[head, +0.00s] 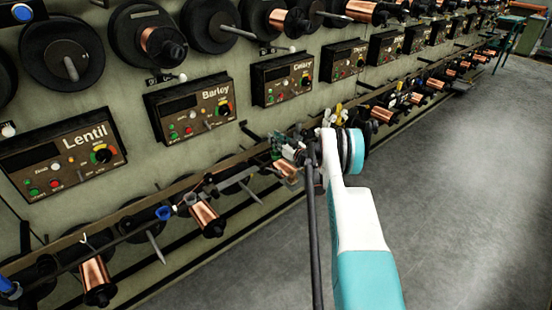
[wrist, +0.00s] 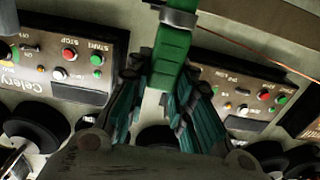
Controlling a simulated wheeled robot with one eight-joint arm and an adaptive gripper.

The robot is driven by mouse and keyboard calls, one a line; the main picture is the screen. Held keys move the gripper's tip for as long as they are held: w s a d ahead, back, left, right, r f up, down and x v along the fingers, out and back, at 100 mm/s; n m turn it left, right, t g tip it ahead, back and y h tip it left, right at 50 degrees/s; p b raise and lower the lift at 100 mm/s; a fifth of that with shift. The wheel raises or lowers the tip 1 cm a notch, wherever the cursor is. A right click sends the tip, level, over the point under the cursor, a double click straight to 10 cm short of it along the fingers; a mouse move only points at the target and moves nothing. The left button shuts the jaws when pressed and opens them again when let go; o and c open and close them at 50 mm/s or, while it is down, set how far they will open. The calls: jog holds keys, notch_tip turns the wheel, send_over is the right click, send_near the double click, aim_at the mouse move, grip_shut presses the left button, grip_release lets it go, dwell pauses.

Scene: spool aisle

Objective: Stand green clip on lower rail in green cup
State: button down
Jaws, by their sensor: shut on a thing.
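My gripper (wrist: 166,76) is shut on a green clip (wrist: 172,55), which shows in the wrist view between the fingertips and runs up out of the picture. A grey band crosses the clip near its top end. In the head view my gripper (head: 284,150) is small, at the end of my arm beside the lower rail (head: 185,182), below the Celery panel. I cannot make out a green cup in either view; the area around my gripper is crowded and partly hidden by my arm.
Copper spools (head: 206,219) hang along the lower rail. Control panels for Lentil (head: 62,152), Barley (head: 192,110) and Celery (head: 282,78) line the wall. A blue piece (head: 164,213) sits on the rail at left. Pale and yellow pieces (head: 338,113) stand beyond my gripper. Grey floor at right is clear.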

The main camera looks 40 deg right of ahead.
jog(key=c, duration=1.3)
grip_release()
jog(key=shift+c, duration=0.2)
jog(key=s+d, duration=0.1)
jog(key=s, duration=1.1)
